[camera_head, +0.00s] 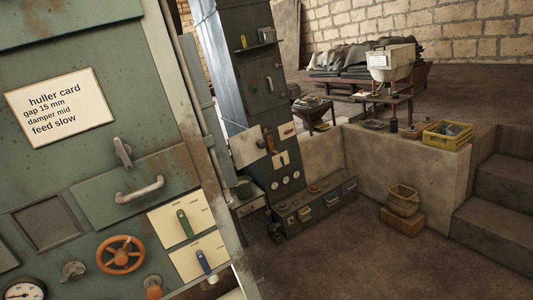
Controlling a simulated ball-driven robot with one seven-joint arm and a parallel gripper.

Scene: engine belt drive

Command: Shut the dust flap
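A green machine front (50,60) fills the left side, tilted in the picture. Low on it is a green panel (110,186) with a grey bar handle (140,190); a small grey turn-catch (122,152) sits just above. This panel may be the dust flap, but no label names it. Its edges look offset from the machine face, and I cannot tell whether it stands ajar. On the dark tall cabinet farther back, a small light plate (249,146) sticks out at the left edge; I cannot tell what it is. My gripper is not in view.
Beside the panel are an orange handwheel (121,254), a green lever (185,224), a blue lever (203,262), and a gauge (24,290). The dark cabinet (255,85) stands behind. Right are a low wall (405,165), yellow crate (447,134), basket (403,200) and steps (497,205). Floor between is clear.

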